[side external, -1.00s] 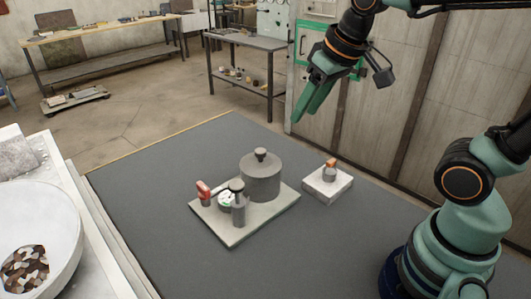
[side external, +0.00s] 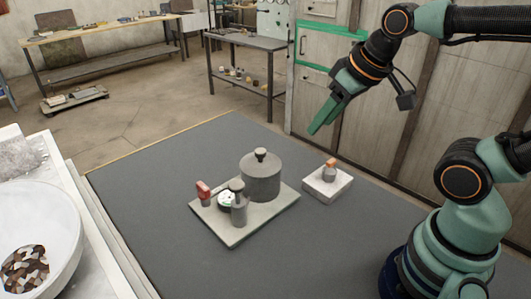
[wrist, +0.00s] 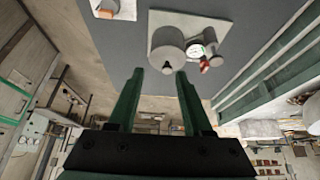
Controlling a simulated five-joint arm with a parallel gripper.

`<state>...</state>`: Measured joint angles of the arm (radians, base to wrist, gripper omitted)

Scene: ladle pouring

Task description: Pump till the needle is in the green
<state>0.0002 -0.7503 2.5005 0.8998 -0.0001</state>
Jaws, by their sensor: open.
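My gripper (side external: 318,128) is open and empty, high above the far right side of the table, apart from everything. In the wrist view its two green fingers (wrist: 160,75) are spread. A light square plate (side external: 232,237) on the table carries a grey lidded pot (side external: 261,180), a small round gauge (side external: 226,199) with a white and green face, a grey upright cylinder with a knobbed top (side external: 239,208), and a red-topped fitting (side external: 204,191). The gauge also shows in the wrist view (wrist: 196,50). Its needle is too small to read.
A white block (side external: 328,185) with an orange-topped grey piece (side external: 330,169) stands right of the plate. A white bowl (side external: 65,235) of brown and white pieces stands at the left. The dark table top (side external: 150,190) is clear around the plate.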

